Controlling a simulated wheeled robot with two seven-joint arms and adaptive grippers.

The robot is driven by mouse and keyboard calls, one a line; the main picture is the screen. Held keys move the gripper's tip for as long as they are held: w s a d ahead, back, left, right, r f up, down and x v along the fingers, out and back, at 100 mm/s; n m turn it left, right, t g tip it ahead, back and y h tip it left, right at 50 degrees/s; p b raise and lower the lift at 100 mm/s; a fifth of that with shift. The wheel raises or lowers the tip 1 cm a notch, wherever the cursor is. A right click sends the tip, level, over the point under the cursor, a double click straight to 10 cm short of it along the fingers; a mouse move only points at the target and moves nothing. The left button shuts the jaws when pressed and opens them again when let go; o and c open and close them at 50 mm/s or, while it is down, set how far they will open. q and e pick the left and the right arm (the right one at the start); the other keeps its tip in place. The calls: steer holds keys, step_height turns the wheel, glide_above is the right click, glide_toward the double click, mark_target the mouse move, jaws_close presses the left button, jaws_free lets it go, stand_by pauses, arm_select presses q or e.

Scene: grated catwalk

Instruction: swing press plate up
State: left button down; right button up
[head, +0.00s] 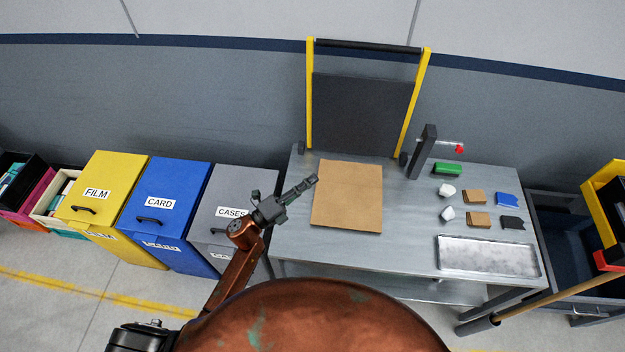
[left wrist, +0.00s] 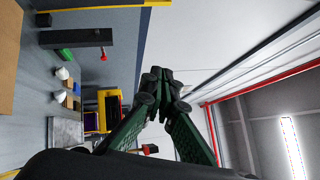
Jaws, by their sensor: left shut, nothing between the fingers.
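The press plate (head: 362,115) is a dark square panel between two yellow side arms with a black bar across the top. It stands upright at the back of the grey metal table (head: 400,240). A flat brown board (head: 347,195) lies on the table in front of it. My left gripper (head: 312,181) is shut and empty, near the left edge of the brown board and apart from the press plate. Its closed fingers also show in the left wrist view (left wrist: 158,88). My right gripper is not in view.
A dark post (head: 423,147) with a red-tipped lever stands right of the plate. Several small blocks and a metal tray (head: 488,256) lie at the table's right. Yellow, blue (head: 163,200) and grey bins stand left. A wooden handle (head: 545,303) crosses lower right.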

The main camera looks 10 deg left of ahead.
arm_select(q)
steer(key=v, duration=1.1)
steer(key=w+a+n+t+y, duration=0.3)
steer(key=a+n+t+y, duration=0.2)
steer(key=a+n+y, duration=0.5)
steer(key=s+a+f+n+g+y, duration=0.3)
steer(key=a+f+n+y, duration=0.25)
steer(key=a+n, duration=0.4)
steer(key=s+a+f+n+g+y, duration=0.2)
steer(key=s+a+f+n+g, duration=0.1)
steer(key=s+f+n+g, duration=0.4)
steer(key=s+d+f+n+g+h, duration=0.1)
steer(key=s+d+f+n+g, duration=0.15)
steer(key=s, duration=0.55)
steer(key=s+d+f+n+g+h, duration=0.1)
steer(key=s+g, duration=0.2)
steer(key=s, duration=0.5)
steer(key=s+d+f+g+b, duration=0.2)
steer(key=f+b, duration=0.7)
steer(key=f, duration=3.2)
steer(key=s+f+m+b, duration=0.1)
steer(key=s+f+b, duration=0.5)
steer(key=s+f, duration=1.4)
step_height(320, 180, down, 2)
steer(key=shift+f, duration=0.2)
